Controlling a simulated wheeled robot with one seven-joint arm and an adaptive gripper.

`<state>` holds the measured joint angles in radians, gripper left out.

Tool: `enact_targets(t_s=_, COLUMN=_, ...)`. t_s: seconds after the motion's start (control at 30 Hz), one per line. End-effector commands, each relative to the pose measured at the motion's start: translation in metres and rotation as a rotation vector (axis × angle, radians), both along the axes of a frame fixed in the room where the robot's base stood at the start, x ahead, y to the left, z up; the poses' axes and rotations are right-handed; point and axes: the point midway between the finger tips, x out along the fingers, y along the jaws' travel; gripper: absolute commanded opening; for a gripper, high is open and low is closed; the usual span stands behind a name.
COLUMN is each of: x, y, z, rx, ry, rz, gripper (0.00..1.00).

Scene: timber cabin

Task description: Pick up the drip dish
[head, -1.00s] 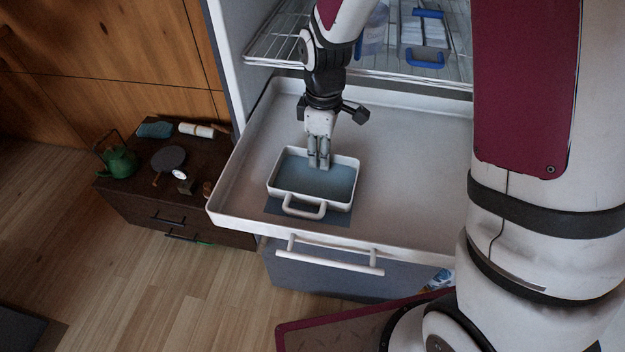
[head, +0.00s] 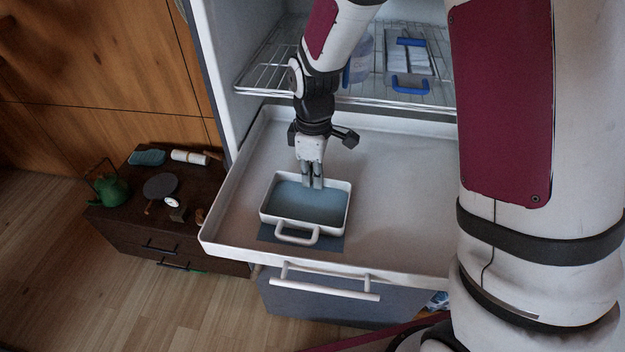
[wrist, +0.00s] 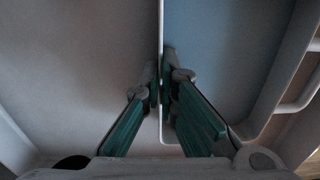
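The drip dish (head: 332,226) is a white rectangular pan with a looped handle on its near side and a bluish inside; I cannot tell whether that is liquid. It sits level on a dark blue-grey mat (head: 330,244) in the pulled-out white drawer tray. My gripper (head: 313,186) points down at the dish's far wall. In the wrist view, my gripper's fingers (wrist: 161,75) stand on either side of the thin dish wall (wrist: 161,30), close against it, with the blue inside to the right. The fingers hide part of the far wall.
The white tray (head: 400,215) has raised edges and is bare to the right of the dish. A wire shelf (head: 285,70) with blue-handled containers hangs above its back. A low dark cabinet (head: 130,220) with a green watering can (head: 112,189) stands left.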

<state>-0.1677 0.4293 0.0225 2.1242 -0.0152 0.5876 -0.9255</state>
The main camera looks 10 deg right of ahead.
Motion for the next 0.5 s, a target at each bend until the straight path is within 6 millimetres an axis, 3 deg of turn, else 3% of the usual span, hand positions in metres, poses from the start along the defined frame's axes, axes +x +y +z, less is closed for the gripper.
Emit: enact_targets(t_s=0.5, x=0.000, y=0.000, z=0.032, rx=-0.001, ry=-0.002, rz=0.000, gripper=0.00)
